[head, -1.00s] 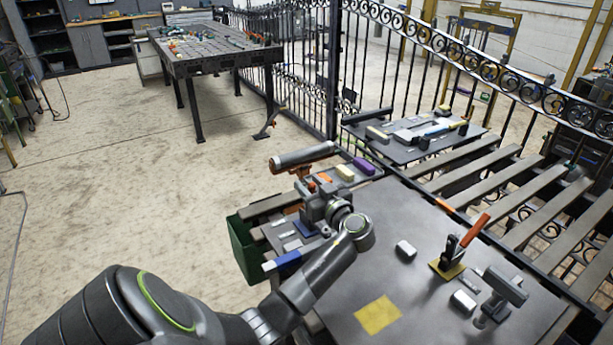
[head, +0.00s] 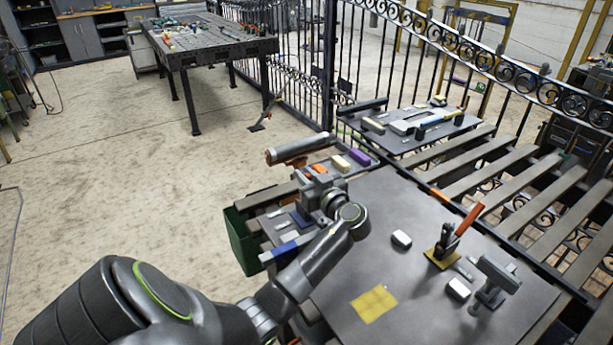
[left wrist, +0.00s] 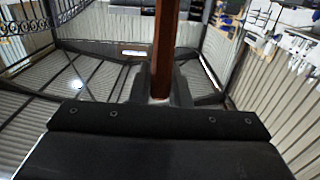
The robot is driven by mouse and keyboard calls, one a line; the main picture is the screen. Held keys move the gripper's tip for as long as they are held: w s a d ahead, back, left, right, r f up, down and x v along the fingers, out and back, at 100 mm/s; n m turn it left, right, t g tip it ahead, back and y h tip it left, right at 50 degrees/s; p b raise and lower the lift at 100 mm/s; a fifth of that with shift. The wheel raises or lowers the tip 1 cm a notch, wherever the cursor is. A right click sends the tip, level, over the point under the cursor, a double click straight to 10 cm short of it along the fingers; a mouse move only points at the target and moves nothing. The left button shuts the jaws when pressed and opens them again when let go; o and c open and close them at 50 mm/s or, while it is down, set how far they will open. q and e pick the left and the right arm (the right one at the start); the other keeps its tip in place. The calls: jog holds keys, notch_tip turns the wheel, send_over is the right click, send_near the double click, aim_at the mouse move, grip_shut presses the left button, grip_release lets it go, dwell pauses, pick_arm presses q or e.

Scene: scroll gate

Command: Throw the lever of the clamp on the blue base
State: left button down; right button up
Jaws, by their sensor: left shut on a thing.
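The clamp's blue base (head: 300,218) shows as a small dark blue patch at the left of the work table. The rest of this clamp is mostly hidden behind my left gripper (head: 310,187) and wrist. In the left wrist view a red-brown lever (left wrist: 164,50) stands upright between the fingers, and my left gripper is shut on it. The finger contact itself is not clear in the head view. A second clamp with an orange-red lever (head: 466,219) stands on a yellow base (head: 441,258) to the right, apart from the gripper. My right gripper is not in view.
A grey cylinder with an orange end (head: 300,150) is just beyond the gripper. A white block (head: 401,240), a second white block (head: 458,289), a grey T-shaped piece (head: 494,278) and a yellow patch (head: 374,303) are on the table. An iron gate (head: 340,75) stands behind.

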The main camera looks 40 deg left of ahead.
pick_arm(q)
jog(key=shift+w+a+r+g+h+p, duration=0.15)
jog(key=shift+a+r+h+p, duration=0.1)
jog(key=shift+a+h+p, duration=0.25)
jog(key=shift+w+a+r+g+h+p, duration=0.15)
jog(key=shift+a+r+h+p, duration=0.05)
jog(key=shift+a+h+p, duration=0.25)
jog(key=w+a+f+g+h+p, duration=0.2)
jog(key=a+f+h+p, duration=0.2)
jog(key=a+h+p, duration=0.4)
jog(key=shift+w+a+g+h, duration=0.2)
jog(key=shift+g+h, duration=0.2)
jog(key=shift+h, duration=0.35)
jog(key=shift+f, duration=0.2)
jog(key=c, duration=1.6)
grip_release()
jog(key=shift+c, duration=0.2)
jog(key=shift+o, duration=1.4)
jog(key=shift+a+f, duration=0.1)
